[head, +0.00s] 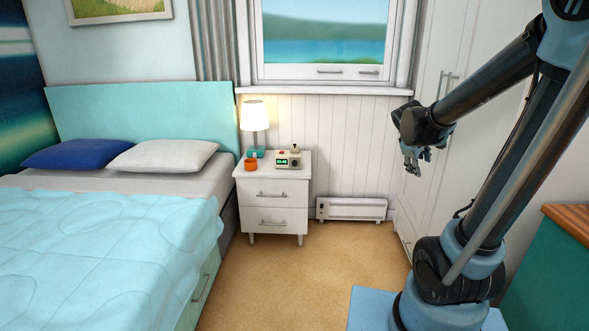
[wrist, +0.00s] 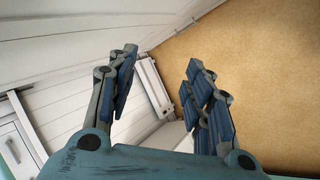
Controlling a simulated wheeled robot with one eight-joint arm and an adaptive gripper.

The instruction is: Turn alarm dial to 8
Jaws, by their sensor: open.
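The alarm clock (head: 287,162) sits on top of the white nightstand (head: 270,207) in the head view. It has a small green display on its front and a dark dial (head: 295,150) on its right side. The dial's setting is too small to read. My gripper (head: 417,164) hangs in the air to the right of the nightstand, well apart from the clock. In the wrist view my gripper (wrist: 160,90) has its fingers spread with nothing between them. The clock does not show in the wrist view.
A lit lamp (head: 254,122) and an orange mug (head: 250,164) share the nightstand with the clock. The bed (head: 110,235) is on the left. A white heater (head: 351,209) stands against the wall. The tan floor (head: 290,285) before the nightstand is clear.

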